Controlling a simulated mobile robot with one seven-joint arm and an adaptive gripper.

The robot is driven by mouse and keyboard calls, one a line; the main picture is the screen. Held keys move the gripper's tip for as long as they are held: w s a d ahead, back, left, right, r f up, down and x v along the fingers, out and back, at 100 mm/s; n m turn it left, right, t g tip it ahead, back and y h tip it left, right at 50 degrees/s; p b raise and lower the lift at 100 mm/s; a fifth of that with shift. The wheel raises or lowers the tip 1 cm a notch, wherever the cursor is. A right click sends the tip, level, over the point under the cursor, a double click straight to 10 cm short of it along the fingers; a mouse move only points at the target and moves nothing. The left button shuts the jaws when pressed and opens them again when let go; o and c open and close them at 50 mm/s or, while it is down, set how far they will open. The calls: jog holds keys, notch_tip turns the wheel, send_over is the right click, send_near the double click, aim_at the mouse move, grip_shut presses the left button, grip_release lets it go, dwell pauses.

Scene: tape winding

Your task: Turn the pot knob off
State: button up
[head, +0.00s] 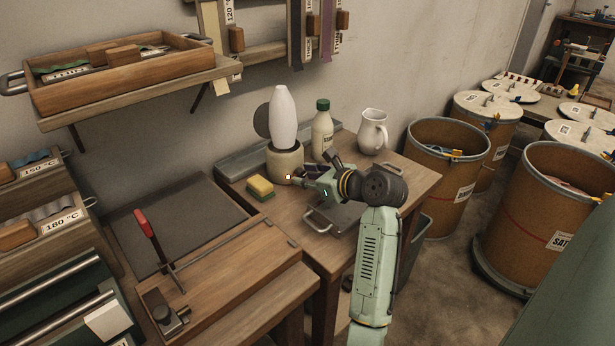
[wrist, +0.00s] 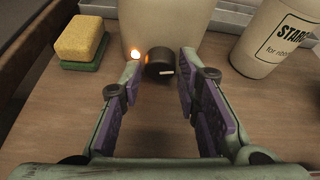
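The pot (head: 284,160) is a cream round pot with a tall white bottle (head: 283,115) standing in it, on the table against the wall. Its black knob (wrist: 158,62) shows at the front in the wrist view, with a short white mark on its face. In the head view my gripper (head: 299,182) reaches the pot's front; the knob is hard to make out there.
A yellow-green sponge (head: 260,188) lies left of the pot. A labelled bottle (head: 322,130) and a white pitcher (head: 373,131) stand to the right. A metal tray (head: 333,219) lies under my arm. Brown drums (head: 447,170) stand beyond the table's right edge.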

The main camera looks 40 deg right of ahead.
grip_shut()
jog(key=shift+r, duration=0.15)
jog(key=r+p, duration=0.1)
jog(key=p, duration=0.3)
jog(key=shift+w+r+n+h+p, duration=0.15)
jog(key=shift+n+h+p, duration=0.15)
jog(key=shift+p, duration=1.3)
jog(key=shift+f+p, duration=0.45)
jog(key=shift+p, duration=0.05)
jog(key=shift+f+n, duration=0.25)
jog(key=shift+n, duration=0.05)
jog(key=shift+o, duration=2.1)
grip_release()
jog(key=shift+s+f, duration=0.1)
jog(key=shift+s, duration=0.1)
